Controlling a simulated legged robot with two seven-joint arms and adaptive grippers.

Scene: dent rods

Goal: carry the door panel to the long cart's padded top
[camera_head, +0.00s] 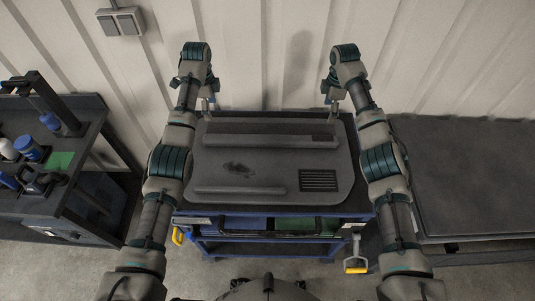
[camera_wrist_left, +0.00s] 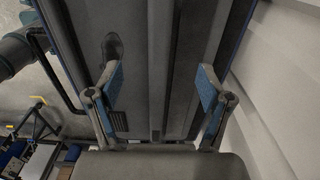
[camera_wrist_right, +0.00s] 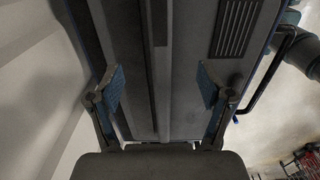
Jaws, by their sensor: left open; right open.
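The grey door panel (camera_head: 270,155) lies flat on a blue cart (camera_head: 270,238) in the middle of the head view. It has raised ribs, a dark smudge and a slotted vent. My left gripper (camera_head: 206,104) is at its far left corner; in the left wrist view its open fingers (camera_wrist_left: 162,90) are spread over the panel (camera_wrist_left: 135,40). My right gripper (camera_head: 333,102) is at the far right corner; in the right wrist view its open fingers (camera_wrist_right: 161,90) are spread over the panel (camera_wrist_right: 195,60). I cannot tell whether any finger touches it. The dark, flat padded top (camera_head: 470,175) is at the right.
A dark bench (camera_head: 50,190) with bottles and a green pad stands at the left. A ribbed pale wall (camera_head: 270,50) with a switch box (camera_head: 120,21) is close behind the cart. The padded top is bare.

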